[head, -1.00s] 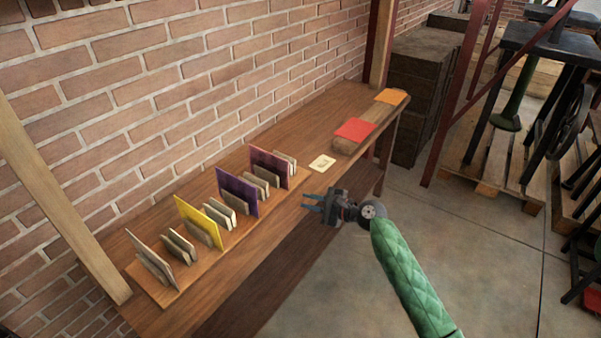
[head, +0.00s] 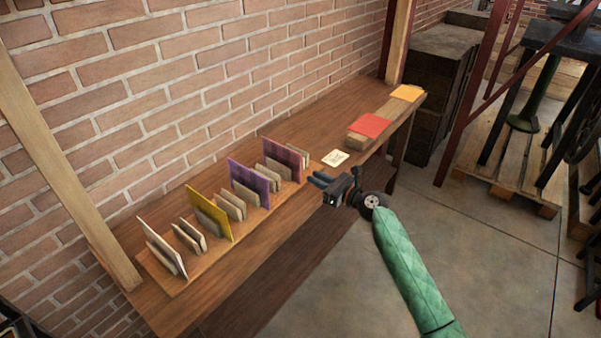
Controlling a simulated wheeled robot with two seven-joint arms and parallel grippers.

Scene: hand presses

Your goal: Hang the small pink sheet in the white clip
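A rack of upright plates (head: 180,281) stands on the shelf along the brick wall. It has a white panel (head: 162,248), a yellow one (head: 209,213), a purple one (head: 249,183) and a magenta one (head: 281,158), with pale clip-like pieces between them. Which piece is the white clip I cannot tell for sure. A pinkish-red sheet (head: 369,125) lies flat on a wooden block; no other loose pink sheet shows. My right gripper (head: 317,180) is at the shelf's front edge, near the rack's right end, its fingers apart and empty. My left gripper is out of view.
A small cream card (head: 334,158) lies flat on the shelf (head: 352,103) between rack and block (head: 382,128). An orange-yellow sheet (head: 407,92) lies at the block's far end. A wooden post (head: 62,150) rises at left. Dark crates (head: 440,75) stand beyond the shelf.

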